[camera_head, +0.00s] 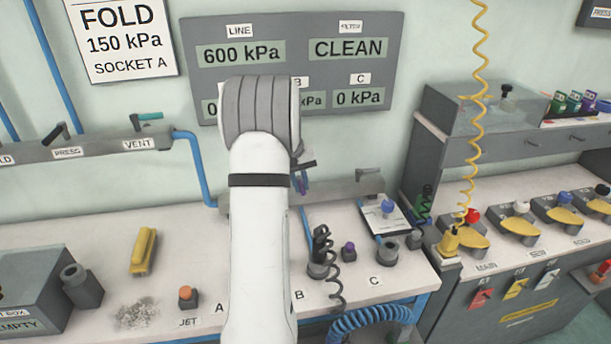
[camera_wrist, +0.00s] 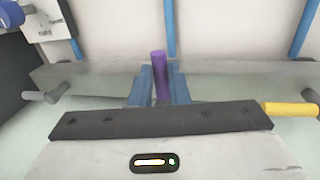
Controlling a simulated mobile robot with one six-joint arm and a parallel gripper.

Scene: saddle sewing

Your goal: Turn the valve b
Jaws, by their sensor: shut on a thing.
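The valve b handle appears to be the purple one (camera_wrist: 159,62), standing upright in the wrist view. My gripper (camera_wrist: 160,88) has its two blue fingers on either side of this handle and is shut on it. The handle's lower part is hidden by the fingers and the wrist plate. In the head view my arm covers most of the gripper and the valve. Only a small dark and blue part of my gripper (camera_head: 303,182) shows at the arm's right edge.
A grey-handled valve (camera_head: 368,174) sits right of my arm. A yellow handle (camera_wrist: 290,109) is at the right of the wrist view. A gauge board (camera_head: 350,75) hangs above. The bench holds a yellow tool (camera_head: 144,251) and a purple-topped button (camera_head: 349,250).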

